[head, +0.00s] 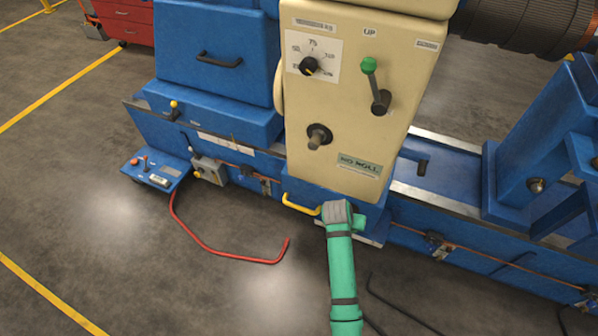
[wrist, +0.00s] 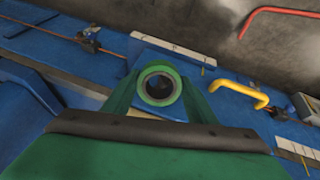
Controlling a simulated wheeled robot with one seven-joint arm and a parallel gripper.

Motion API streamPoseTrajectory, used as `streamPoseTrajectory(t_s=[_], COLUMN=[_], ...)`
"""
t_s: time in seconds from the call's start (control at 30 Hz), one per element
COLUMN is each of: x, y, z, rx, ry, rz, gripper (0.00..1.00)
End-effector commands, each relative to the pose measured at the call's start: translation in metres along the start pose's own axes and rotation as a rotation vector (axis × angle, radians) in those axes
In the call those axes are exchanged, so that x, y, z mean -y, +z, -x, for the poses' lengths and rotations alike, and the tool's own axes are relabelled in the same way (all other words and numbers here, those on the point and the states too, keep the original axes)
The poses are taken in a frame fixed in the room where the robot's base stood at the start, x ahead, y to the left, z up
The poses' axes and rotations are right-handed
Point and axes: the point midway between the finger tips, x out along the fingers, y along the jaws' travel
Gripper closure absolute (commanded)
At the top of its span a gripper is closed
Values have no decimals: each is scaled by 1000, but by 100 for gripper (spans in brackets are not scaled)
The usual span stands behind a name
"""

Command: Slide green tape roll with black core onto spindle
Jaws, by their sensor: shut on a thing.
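The green tape roll (wrist: 159,68) shows in the wrist view as a green ring with a paler inner band and a dark centre. My gripper (wrist: 159,87) is shut on it, with one green finger on each side. In the head view my green arm reaches up from the bottom to the foot of the cream housing.
The cream housing (head: 345,110) carries a dial (head: 309,66) and a green-knobbed lever (head: 369,65). A yellow handle (head: 300,206) is close left of my arm's end; it also shows in the wrist view (wrist: 240,91). A red bent bar (head: 215,248) is by the floor at left.

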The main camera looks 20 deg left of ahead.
Motion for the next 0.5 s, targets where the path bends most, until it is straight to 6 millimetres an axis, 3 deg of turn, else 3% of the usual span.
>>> streamPoseTrajectory(t_s=[0.1,0.23,0.4,0.5], x=[10,26,57,77], y=[-44,-80,-107,-110], z=[46,99,173,216], rx=[-164,-355,-622,-768], ry=[70,148,226,243], rz=[24,50,97,132], gripper=[68,68,68,68])
